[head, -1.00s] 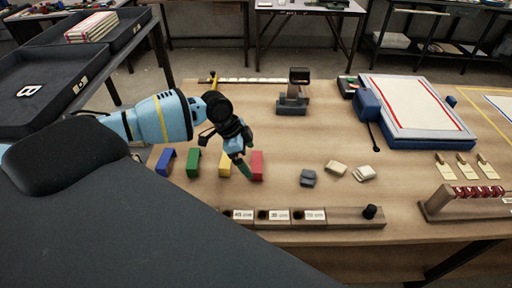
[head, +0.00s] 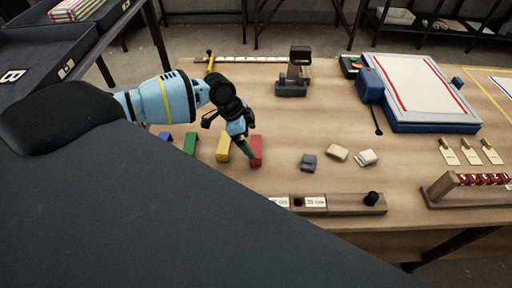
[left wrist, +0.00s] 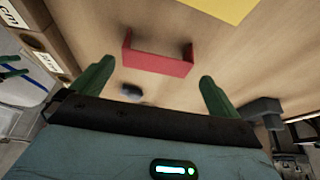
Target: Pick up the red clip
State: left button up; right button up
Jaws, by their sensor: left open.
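The red clip (head: 257,149) stands on the wooden table (head: 290,115), last in a row with a yellow clip (head: 223,148), a green clip (head: 190,143) and a blue clip (head: 165,135). My left gripper (head: 248,152) is just above and beside the red clip, pointing down. In the left wrist view, the red clip (left wrist: 158,62) shows as a bracket shape just beyond the fingertips. The green fingers of the left gripper (left wrist: 155,78) are spread wide, one toward each end of the clip, with nothing between them. My right gripper is not in view.
A grey block (head: 309,162) and two cream blocks (head: 338,152) lie right of the red clip. A labelled wooden board (head: 340,205) lies at the front. A scanner-like stand (head: 293,75) is behind. A large white and blue board (head: 420,95) fills the back right.

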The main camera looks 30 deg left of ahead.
aim_at(255, 146)
pick_arm(q)
jog(key=x, duration=0.1)
jog(key=b+x, duration=0.1)
jog(key=x, duration=0.3)
jog(key=shift+s+f+b, duration=0.25)
jog(key=shift+b, duration=0.15)
jog(key=shift+r, duration=0.2)
jog(key=shift+c, duration=0.3)
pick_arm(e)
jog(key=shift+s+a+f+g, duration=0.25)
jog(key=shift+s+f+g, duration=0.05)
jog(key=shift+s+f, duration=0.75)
pick_arm(q)
jog(key=c, duration=0.4)
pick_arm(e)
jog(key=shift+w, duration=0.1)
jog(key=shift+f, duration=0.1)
